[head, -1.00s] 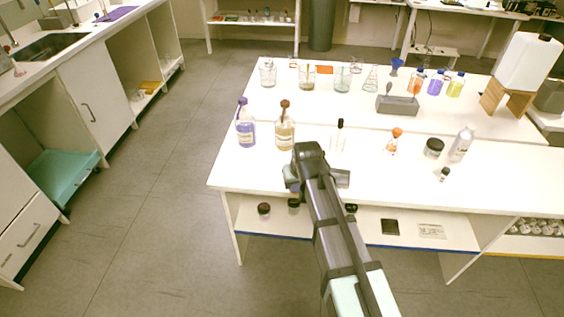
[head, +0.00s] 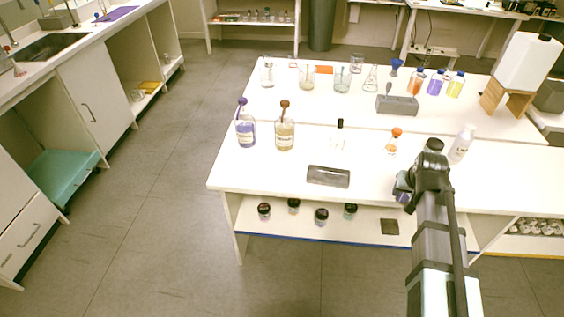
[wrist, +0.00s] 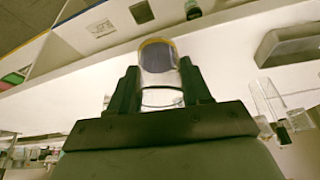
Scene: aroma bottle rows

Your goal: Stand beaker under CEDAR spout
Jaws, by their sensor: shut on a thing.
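My gripper (head: 404,192) is over the front right part of the white table (head: 265,178) in the head view. In the wrist view my gripper (wrist: 160,92) is shut on a clear glass cylinder, which looks like the beaker (wrist: 158,60); it shows a blue-grey round end with a yellowish rim. In the head view the arm and gripper largely hide it.
A dark shallow tray (head: 328,177) lies at the front of the table. A small dark-capped bottle (head: 339,138), an orange-topped flask (head: 393,141), a dark-lidded jar (head: 434,146) and a white bottle (head: 462,143) stand nearby. Glassware and a grey block (head: 397,105) stand behind.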

